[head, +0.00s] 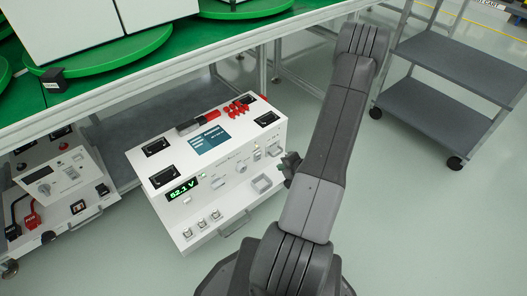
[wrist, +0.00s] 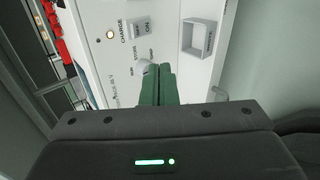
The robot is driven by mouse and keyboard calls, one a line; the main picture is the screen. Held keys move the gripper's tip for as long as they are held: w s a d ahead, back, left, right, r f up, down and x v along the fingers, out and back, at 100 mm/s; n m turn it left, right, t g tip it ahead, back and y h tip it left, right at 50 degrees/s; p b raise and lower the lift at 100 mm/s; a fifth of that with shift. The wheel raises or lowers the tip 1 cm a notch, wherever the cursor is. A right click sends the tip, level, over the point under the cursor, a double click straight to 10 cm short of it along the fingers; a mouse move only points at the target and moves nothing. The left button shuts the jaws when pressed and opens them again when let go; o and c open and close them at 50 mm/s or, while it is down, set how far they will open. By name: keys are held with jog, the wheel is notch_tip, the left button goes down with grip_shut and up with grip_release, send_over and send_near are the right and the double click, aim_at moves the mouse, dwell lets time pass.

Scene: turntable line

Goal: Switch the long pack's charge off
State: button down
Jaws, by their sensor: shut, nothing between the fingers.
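A long white pack (head: 222,168) stands in the middle of the head view, with a green display reading 52.1 V. Its panel fills the upper wrist view. There a white rocker switch (wrist: 139,28) sits beside the words CHARGE and ON, with a small orange-tinted lamp (wrist: 110,35) to its left. A round knob (wrist: 143,66) lies just below the switch. My gripper (wrist: 158,72) is shut and empty, its green fingers overlapping the knob's right side in the picture; contact cannot be told. In the head view my gripper (head: 291,164) is at the pack's right end.
A square white frame (wrist: 200,38) stands on the panel right of the switch. A second white unit (head: 62,190) with red connectors is at left. The green-topped table (head: 180,50) is behind the pack, and a grey shelf cart (head: 450,62) stands at right. Floor right of my arm is clear.

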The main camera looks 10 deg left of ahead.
jog(key=shift+w+f+m, duration=0.2)
jog(key=shift+w+m, duration=0.2)
jog(key=shift+w, duration=0.05)
jog(key=shift+f, duration=0.1)
jog(key=b, duration=0.5)
send_near(258, 158)
jog(key=x, duration=0.6)
jog(key=shift+d, duration=0.15)
jog(key=shift+p, duration=0.35)
